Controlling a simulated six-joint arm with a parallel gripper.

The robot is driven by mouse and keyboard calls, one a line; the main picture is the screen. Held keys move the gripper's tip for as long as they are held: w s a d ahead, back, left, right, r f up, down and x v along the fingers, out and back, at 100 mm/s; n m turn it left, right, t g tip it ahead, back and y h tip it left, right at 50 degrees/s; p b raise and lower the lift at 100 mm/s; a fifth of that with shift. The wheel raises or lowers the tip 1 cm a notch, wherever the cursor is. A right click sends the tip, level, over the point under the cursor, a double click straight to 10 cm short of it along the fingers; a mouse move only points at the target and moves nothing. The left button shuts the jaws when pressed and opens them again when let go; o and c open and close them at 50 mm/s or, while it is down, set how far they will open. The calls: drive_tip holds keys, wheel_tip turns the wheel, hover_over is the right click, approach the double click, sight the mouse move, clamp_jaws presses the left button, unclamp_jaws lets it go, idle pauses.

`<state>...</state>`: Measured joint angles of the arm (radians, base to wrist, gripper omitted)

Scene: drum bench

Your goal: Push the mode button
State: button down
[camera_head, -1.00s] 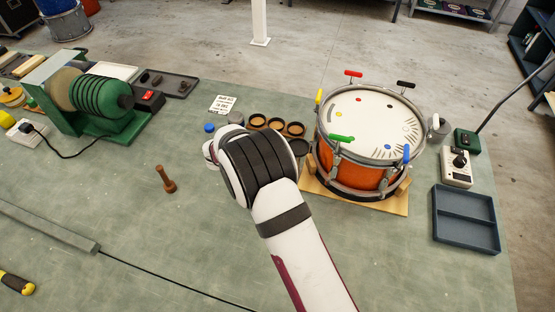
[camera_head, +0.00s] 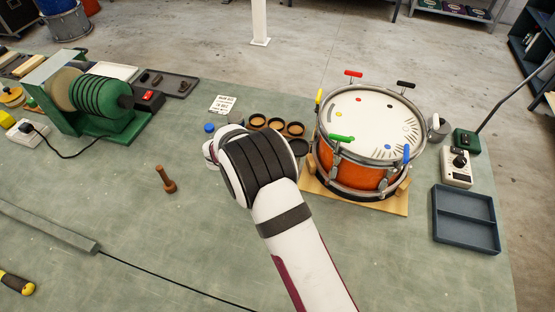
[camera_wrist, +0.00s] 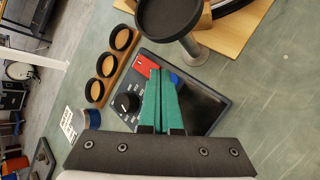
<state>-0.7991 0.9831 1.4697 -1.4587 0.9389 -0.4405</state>
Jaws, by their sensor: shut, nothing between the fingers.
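In the wrist view a dark control unit (camera_wrist: 207,92) lies on the bench, with a black dial (camera_wrist: 127,103), a red patch (camera_wrist: 146,64) and a blue button-like part (camera_wrist: 174,78). I cannot read which one is the mode button. My gripper (camera_wrist: 161,73) is shut and empty, its green fingers in front of the unit. The fingertips are between the red and blue parts in the picture and partly cover both. I cannot tell whether they touch the unit. In the head view my arm hides the fingers and most or all of the unit.
A black round pad (camera_wrist: 168,15) on a post stands close beyond the fingertips. A wooden rack with black rings (camera_wrist: 107,65) is beside the unit. The orange drum (camera_head: 350,175) stands on a wooden base to the right. Open bench lies left of my arm.

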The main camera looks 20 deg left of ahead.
drive_tip(key=shift+f, duration=0.1)
idle(0.5)
drive_tip(key=shift+f, duration=0.35)
idle(0.4)
drive_tip(key=shift+r, duration=0.5)
wheel_tip(320, 180, up, 6)
idle(0.5)
